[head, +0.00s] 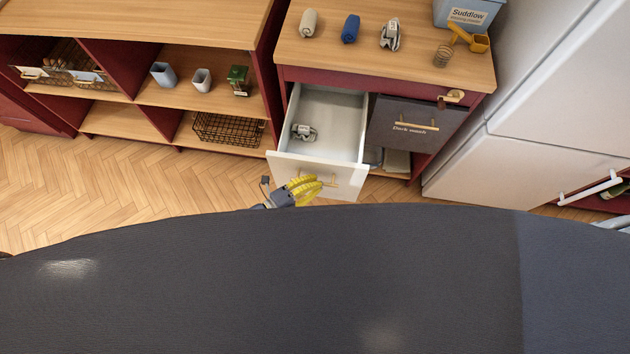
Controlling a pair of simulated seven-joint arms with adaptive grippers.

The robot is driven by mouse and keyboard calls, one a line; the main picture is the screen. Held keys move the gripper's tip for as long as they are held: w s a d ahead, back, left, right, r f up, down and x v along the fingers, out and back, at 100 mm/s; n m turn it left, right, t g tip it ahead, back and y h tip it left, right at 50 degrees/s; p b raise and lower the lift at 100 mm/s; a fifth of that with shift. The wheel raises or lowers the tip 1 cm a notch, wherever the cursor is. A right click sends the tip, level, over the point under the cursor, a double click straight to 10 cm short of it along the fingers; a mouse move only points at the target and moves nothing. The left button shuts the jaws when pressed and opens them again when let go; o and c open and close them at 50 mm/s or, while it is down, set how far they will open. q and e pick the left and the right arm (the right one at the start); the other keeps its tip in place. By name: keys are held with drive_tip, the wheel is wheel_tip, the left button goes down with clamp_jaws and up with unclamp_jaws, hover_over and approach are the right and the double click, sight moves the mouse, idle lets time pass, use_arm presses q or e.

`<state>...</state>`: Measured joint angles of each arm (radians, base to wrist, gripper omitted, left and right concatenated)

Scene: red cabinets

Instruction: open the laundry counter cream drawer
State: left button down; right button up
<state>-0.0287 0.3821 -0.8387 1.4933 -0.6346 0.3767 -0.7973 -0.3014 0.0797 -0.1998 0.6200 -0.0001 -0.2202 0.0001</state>
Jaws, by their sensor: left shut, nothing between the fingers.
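The cream drawer (316,167) of the laundry counter (375,60) stands pulled well out, with its white inside showing. A small grey and white item (304,132) lies in it at the left. The drawer has a brass handle (331,181) on its front. My left gripper (308,188), with yellow fingers, is shut and empty in front of the drawer face, at the left part of the handle. I cannot tell whether it touches the handle. My right gripper is not in view.
A dark drawer labelled "Dark wash" (412,125) is beside it on the right. A white fridge (520,130) stands further right. Rolled items, a Suddlow box (468,14) and a yellow scoop (470,38) are on the counter. Open shelves (160,90) are at left; the wooden floor (140,180) there is clear.

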use_arm(q)
drive_tip(key=c, duration=1.5)
unclamp_jaws()
drive_tip(key=shift+a, duration=0.1)
drive_tip(key=v, duration=1.2)
